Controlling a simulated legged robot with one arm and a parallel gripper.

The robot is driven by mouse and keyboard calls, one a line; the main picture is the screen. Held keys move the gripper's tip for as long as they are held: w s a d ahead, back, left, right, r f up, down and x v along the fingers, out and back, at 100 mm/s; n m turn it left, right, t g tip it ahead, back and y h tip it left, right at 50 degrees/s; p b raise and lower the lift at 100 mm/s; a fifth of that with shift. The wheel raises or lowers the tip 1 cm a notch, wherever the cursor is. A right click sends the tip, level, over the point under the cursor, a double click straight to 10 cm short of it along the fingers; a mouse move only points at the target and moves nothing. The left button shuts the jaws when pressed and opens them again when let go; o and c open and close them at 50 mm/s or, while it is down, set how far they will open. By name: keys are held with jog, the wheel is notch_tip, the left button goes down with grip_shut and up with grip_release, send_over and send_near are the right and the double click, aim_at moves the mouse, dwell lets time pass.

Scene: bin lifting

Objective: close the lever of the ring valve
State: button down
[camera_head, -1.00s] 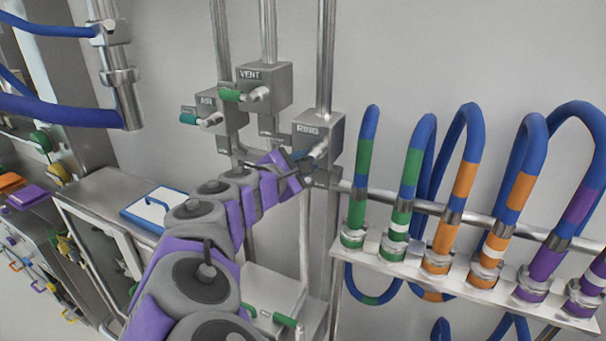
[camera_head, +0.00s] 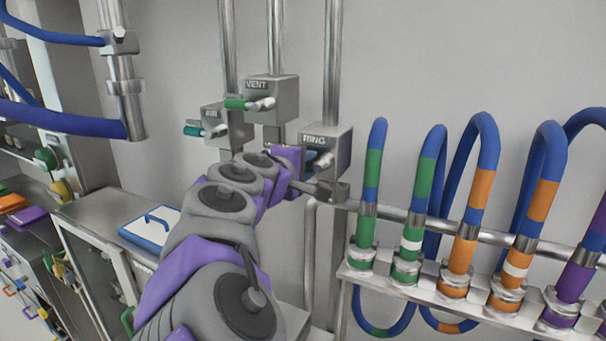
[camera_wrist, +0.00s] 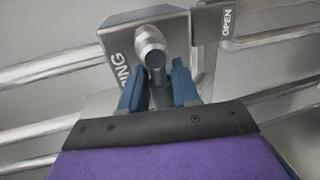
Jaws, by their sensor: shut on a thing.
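The ring valve (camera_head: 336,145) is a grey metal box marked RING on a vertical pipe, in the middle of the head view. In the wrist view its box (camera_wrist: 118,40) fills the upper middle, with a round metal hub (camera_wrist: 149,38) facing me. My gripper (camera_head: 312,163) is at the front of this valve, reaching in from the lower left. In the wrist view the blue fingers of my gripper (camera_wrist: 159,82) stand on both sides of the lever (camera_wrist: 157,62), shut on it just below the hub.
A plate marked OPEN (camera_wrist: 228,22) is beside the valve in the wrist view. The vent valve (camera_head: 272,92) and the air valve (camera_head: 228,122) are close by on the left. Looped blue hoses (camera_head: 430,165) rise from a rack on the right.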

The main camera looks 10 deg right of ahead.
dwell(0.4)
jog(key=c, duration=1.2)
grip_release()
jog(key=shift+w, duration=0.1)
jog(key=shift+o, duration=1.2)
jog(key=shift+w+d+f, duration=0.1)
jog(key=shift+w+d, duration=0.05)
jog(key=shift+w, duration=0.1)
jog(key=shift+s, duration=0.15)
